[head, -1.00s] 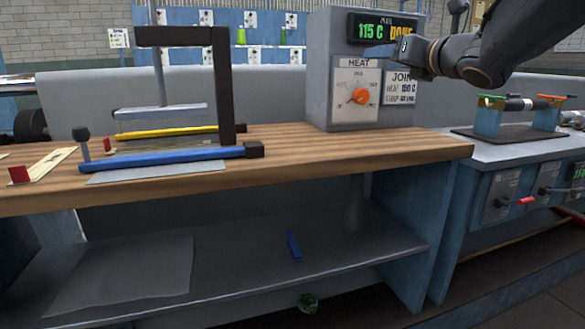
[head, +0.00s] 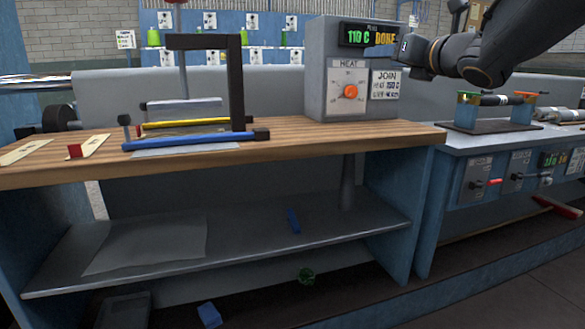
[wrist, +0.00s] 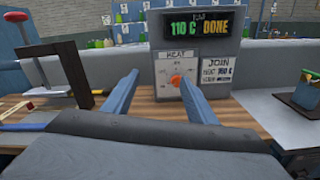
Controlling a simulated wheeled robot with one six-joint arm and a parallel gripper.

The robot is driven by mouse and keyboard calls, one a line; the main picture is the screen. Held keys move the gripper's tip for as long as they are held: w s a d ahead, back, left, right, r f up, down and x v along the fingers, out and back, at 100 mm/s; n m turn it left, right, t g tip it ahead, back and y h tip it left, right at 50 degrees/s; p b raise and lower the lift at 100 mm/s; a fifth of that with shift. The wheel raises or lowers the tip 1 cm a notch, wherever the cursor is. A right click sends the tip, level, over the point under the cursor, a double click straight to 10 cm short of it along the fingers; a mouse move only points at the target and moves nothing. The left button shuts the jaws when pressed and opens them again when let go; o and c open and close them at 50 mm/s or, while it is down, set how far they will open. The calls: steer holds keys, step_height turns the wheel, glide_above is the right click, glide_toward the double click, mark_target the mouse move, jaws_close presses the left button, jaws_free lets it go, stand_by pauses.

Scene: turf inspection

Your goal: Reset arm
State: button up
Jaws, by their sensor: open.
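My gripper (wrist: 158,76) is open and empty in the wrist view, its two blue-grey fingers spread apart. They point toward the heater box, with its orange dial showing between them. In the head view my dark arm reaches in from the upper right, and the gripper end (head: 413,52) hangs in the air by the right side of the heater box (head: 325,80). The fingers are hard to make out there. The heater's display (head: 369,35) reads 110 C DONE. Its orange dial (head: 350,92) also shows in the wrist view (wrist: 175,80).
A wooden bench (head: 290,132) carries a dark frame (head: 236,85), a blue bar (head: 190,142) and a yellow bar (head: 185,123). A second bench with a small fixture (head: 497,98) stands right. A blue box (head: 209,314) and a green item (head: 306,276) lie low, below the shelf.

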steer(key=s+a+f+m+g+h+b, duration=0.1)
steer(key=s+a+f+m+g+b, duration=0.1)
steer(key=s+a+f+m, duration=0.45)
steer(key=s+a+f+m+g+h+b, duration=0.1)
steer(key=a+f+m+g+b, duration=0.2)
steer(key=f+m, duration=0.7)
steer(key=s+a+f+m+g+h+b, duration=0.15)
steer(key=s+a+f+m, duration=0.35)
steer(key=f, duration=0.8)
steer(key=s+a+f+m+g+b, duration=0.1)
steer(key=s+a+f+m+g, duration=0.25)
steer(key=s+f, duration=0.4)
steer(key=s+a+f+m+g+b, duration=0.15)
steer(key=s+f+g, duration=0.25)
steer(key=s, duration=0.6)
steer(key=s+a+f+m+g+b, duration=0.1)
steer(key=s+a+f+m+g, duration=0.25)
steer(key=s+f, duration=0.4)
steer(key=d+r+m+p, duration=0.2)
steer(key=d+r+p, duration=0.4)
steer(key=r+p, duration=0.4)
steer(key=s+d+r+m+h+p, duration=0.1)
steer(key=d+r+p, duration=0.6)
steer(key=p, duration=0.8)
steer(key=s+d+r+m+h+p, duration=0.1)
steer(key=d+r+m+p, duration=0.3)
steer(key=r+p, duration=0.9)
steer(key=d, duration=0.3)
steer(key=shift+d+r, duration=0.15)
steer(key=shift+d, duration=0.1)
